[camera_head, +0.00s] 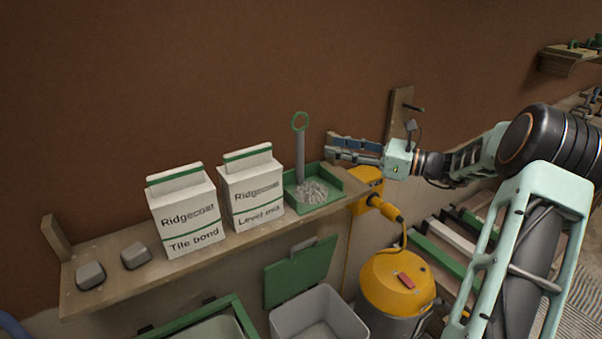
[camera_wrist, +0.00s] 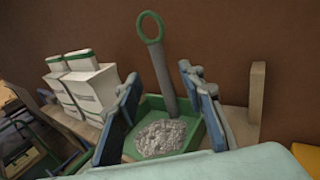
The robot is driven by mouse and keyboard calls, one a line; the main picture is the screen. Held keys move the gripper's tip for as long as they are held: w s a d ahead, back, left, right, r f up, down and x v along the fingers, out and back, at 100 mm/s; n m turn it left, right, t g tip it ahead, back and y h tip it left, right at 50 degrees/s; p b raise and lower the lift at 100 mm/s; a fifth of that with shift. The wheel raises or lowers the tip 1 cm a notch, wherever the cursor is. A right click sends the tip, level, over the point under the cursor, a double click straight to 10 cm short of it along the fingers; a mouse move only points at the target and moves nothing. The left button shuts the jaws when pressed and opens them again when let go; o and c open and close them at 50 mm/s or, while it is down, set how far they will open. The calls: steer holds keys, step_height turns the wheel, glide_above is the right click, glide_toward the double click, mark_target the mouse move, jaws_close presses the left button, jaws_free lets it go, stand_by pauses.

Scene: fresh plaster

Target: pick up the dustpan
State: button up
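The dustpan is a green tray (camera_head: 330,203) with an upright grey handle ending in a green ring (camera_head: 300,121). It stands on the wooden shelf with a heap of pale grey rubble (camera_head: 312,191) in it. My gripper (camera_head: 331,147) is open and empty, to the right of the handle at about its upper half, fingers pointing left. In the wrist view the dustpan handle (camera_wrist: 163,75) rises in the gap between my gripper's blue-padded fingers (camera_wrist: 159,78), apparently farther off. No contact shows. The tray's sides are partly hidden by the fingers there.
Two white cartons, Tile bond (camera_head: 187,215) and Level mix (camera_head: 252,190), stand left of the dustpan. Two grey blocks (camera_head: 90,275) lie at the shelf's left end. A wooden upright (camera_head: 399,112) and a yellow tool (camera_head: 368,186) are to the right. A yellow-topped vacuum (camera_head: 397,283) stands below.

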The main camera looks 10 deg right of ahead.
steer(key=x, duration=1)
steer(key=shift+a+f+p, duration=0.25)
steer(key=shift+a+p, duration=0.1)
steer(key=shift+p, duration=0.05)
steer(key=shift+w, duration=0.1)
steer(key=shift+c, duration=0.6)
jaws_close()
